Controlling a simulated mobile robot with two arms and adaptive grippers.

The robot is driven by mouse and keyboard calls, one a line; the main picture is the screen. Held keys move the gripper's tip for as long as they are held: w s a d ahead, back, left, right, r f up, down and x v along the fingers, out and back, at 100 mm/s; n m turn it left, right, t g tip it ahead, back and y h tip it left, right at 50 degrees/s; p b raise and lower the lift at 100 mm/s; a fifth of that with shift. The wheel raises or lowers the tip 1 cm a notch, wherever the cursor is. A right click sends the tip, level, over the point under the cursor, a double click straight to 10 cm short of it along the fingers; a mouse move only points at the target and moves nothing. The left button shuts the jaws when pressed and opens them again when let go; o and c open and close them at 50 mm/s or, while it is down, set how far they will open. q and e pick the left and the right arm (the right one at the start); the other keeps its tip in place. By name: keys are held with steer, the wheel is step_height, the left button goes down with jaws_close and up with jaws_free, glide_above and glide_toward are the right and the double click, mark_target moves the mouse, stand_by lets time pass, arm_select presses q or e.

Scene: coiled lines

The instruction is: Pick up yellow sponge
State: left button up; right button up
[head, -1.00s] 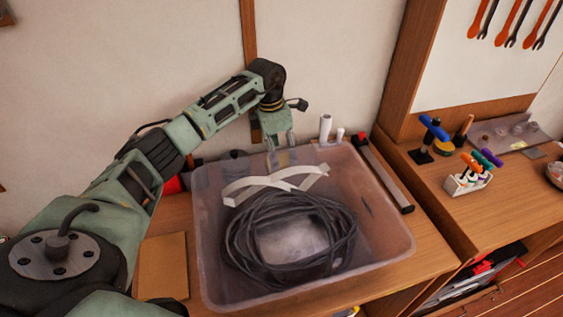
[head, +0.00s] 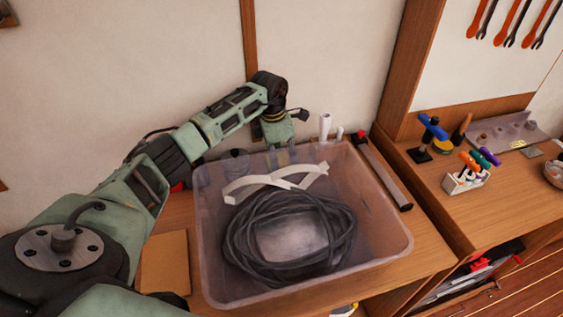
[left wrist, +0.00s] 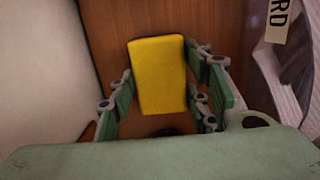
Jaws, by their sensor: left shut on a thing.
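The yellow sponge (left wrist: 158,76) is upright between the two fingers of my left gripper (left wrist: 160,95) in the left wrist view. The gripper is shut on it, with finger pads along both sides. In the head view my left gripper (head: 282,153) points down behind the far wall of the clear bin, and its tips show only dimly. The sponge cannot be made out there. My right gripper is not in view.
The clear plastic bin (head: 396,250) stands close in front of the gripper. It holds a dark coiled cable (head: 240,235) and white strips (head: 245,183). White cylinders (head: 325,127) stand right of the gripper, and the wall is behind it.

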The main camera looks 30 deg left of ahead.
arm_select(q)
step_height(320, 180, up, 9)
steer(key=shift+b, duration=1.15)
steer(key=shift+r, duration=0.5)
